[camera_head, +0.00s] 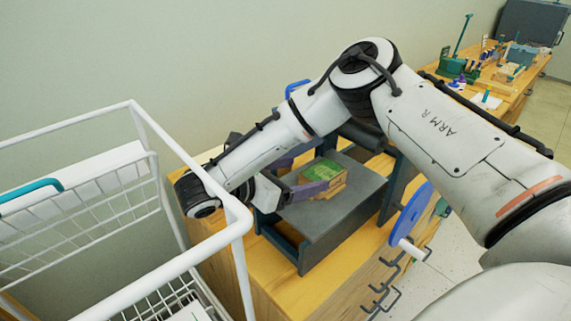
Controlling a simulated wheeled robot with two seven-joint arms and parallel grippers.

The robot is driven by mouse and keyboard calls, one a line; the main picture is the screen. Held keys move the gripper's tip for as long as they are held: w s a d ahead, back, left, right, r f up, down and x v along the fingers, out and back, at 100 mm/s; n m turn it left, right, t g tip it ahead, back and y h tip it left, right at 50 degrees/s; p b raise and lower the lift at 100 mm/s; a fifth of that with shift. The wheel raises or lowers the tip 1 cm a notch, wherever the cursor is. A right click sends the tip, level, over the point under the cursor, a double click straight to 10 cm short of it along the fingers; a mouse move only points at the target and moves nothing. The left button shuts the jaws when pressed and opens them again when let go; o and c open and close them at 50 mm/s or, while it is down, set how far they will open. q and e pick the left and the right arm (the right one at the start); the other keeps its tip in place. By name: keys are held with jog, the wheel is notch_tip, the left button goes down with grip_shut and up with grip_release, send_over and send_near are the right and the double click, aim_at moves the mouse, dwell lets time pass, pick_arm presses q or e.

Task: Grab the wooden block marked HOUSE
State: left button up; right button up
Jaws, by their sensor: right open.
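A wooden block with a green top (323,173) sits on a dark grey platform (342,212) on the wooden table. Its marking is too small to read, so I cannot tell whether it says HOUSE. My right gripper (308,170) reaches it from the left, with its purple-tipped fingers apart. The near finger is in front of the block's lower left side and hides part of it. The far finger is partly hidden behind my arm. I cannot tell whether either finger touches the block. My left gripper is out of view.
A white wire-basket cart (150,115) stands close on the left, its rail near my right wrist. A blue disc (409,212) and dark hooks (383,287) are at the table's right side. Another cluttered table (512,95) stands at the back right.

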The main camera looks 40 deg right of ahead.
aim_at(321, 173)
jog(key=x, duration=0.4)
jog(key=shift+s, duration=0.25)
jog(key=d+f, duration=0.1)
jog(key=d, duration=0.1)
jog(key=d+f, duration=0.1)
jog(key=shift+w+d+f, duration=0.3)
jog(key=shift+w+f, duration=0.05)
jog(key=shift+w+d+f, duration=0.1)
jog(key=shift+d, duration=0.35)
jog(key=c, duration=1.3)
jog(key=shift+o, duration=0.2)
